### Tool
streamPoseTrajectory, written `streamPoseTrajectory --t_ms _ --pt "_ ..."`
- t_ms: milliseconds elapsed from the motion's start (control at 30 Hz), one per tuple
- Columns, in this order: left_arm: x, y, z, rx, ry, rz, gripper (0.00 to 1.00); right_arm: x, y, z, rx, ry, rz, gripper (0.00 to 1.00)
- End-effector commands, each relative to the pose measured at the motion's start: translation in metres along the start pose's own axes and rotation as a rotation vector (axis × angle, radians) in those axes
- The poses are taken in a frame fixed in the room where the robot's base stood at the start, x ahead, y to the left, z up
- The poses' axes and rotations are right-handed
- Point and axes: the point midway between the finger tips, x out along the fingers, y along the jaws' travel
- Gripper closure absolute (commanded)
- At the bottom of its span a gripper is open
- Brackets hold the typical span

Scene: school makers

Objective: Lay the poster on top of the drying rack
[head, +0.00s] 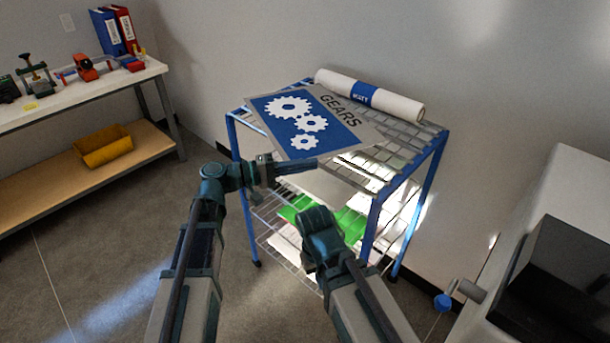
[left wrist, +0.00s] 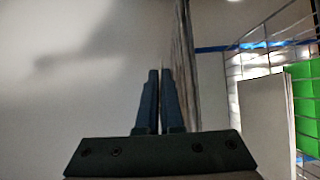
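The poster (head: 330,143) is a grey sheet with a blue panel, white gears and the word GEARS. In the head view it lies face up across the top of the blue-framed drying rack (head: 408,157), its near corner reaching about the rack's front edge. My left gripper (head: 300,166) is at that front edge, beside the near corner; whether it touches the poster is unclear.
A white roll with a blue band (head: 370,96) lies along the back of the rack top. Green and white sheets (head: 345,222) lie on lower shelves. A workbench (head: 140,75) with tools stands left, a white cabinet (head: 560,190) right. Floor between bench and rack is clear.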

Motion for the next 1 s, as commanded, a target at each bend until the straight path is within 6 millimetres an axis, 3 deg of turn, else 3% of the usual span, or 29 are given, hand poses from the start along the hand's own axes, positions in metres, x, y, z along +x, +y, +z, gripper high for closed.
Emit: streamPoseTrajectory --t_ms 300,700,900,1000 --pt "-0.009 -0.035 0.000 0.001 -0.003 0.001 1.00 0.035 -0.003 -0.002 0.000 0.000 0.000 1.00" --pt "-0.010 -0.037 0.000 0.001 -0.003 0.001 1.00 0.037 -0.004 -0.002 0.000 0.000 0.000 1.00" --pt "-0.010 -0.036 0.000 0.000 -0.003 0.000 0.67 0.036 -0.003 -0.002 0.000 0.000 0.000 1.00" --pt "-0.010 -0.036 0.000 0.000 -0.003 0.000 0.67 0.036 -0.003 -0.002 0.000 0.000 0.000 1.00"
